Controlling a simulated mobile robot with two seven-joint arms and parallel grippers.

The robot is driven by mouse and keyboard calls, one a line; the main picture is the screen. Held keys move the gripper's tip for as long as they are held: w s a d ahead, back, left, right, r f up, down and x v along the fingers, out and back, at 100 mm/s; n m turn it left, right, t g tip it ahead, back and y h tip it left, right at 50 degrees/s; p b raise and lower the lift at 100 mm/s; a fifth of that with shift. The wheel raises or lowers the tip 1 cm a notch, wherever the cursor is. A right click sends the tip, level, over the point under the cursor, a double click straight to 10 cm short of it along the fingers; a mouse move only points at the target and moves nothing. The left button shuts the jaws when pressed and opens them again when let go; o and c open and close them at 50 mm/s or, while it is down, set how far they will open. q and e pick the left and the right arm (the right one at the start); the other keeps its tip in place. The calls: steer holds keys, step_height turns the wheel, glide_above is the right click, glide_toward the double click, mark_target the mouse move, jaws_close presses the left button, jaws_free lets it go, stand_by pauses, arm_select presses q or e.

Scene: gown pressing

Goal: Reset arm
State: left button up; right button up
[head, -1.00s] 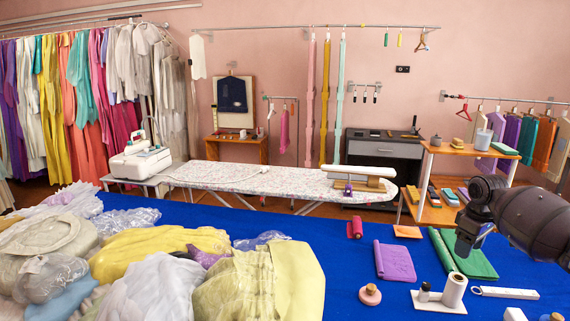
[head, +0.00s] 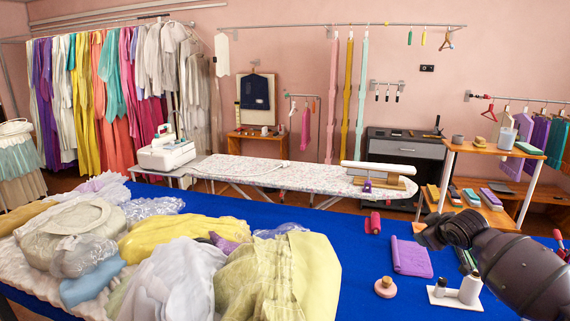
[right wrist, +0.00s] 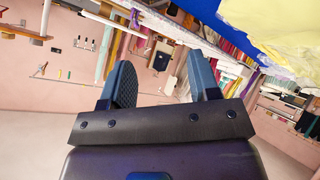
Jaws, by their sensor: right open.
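My right arm comes in from the right in the head view, over the right part of the blue table (head: 352,278). Its gripper end (head: 432,236) is above the table near a purple folded cloth (head: 411,257). In the right wrist view my right gripper (right wrist: 160,85) has its two fingers spread apart with nothing between them. That view is tilted and shows the room beyond the fingers. My left gripper is not in view.
Yellow and white garments (head: 180,238) are heaped on the table's left. A pink round object (head: 386,287) and a white spool holder (head: 455,297) lie at the front right. An ironing board (head: 270,174) stands behind. The table's middle is mostly clear.

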steer(key=s+a+f+t+y+b, duration=0.3)
steer(key=s+a+f+t+b, duration=0.1)
steer(key=s+a+f, duration=0.95)
steer(key=s+f+m+g+h+b, duration=0.1)
steer(key=s+f+m+b, duration=0.1)
steer(key=s+f, duration=0.8)
steer(key=s+f+m+g+h+b, duration=0.1)
steer(key=s+f+m+g+b, duration=0.1)
steer(key=s+f, duration=0.9)
steer(key=s+m, duration=0.1)
steer(key=s, duration=0.6)
steer(key=shift+d+m+h, duration=0.25)
steer(key=shift+m+h, duration=0.05)
steer(key=shift+h, duration=0.1)
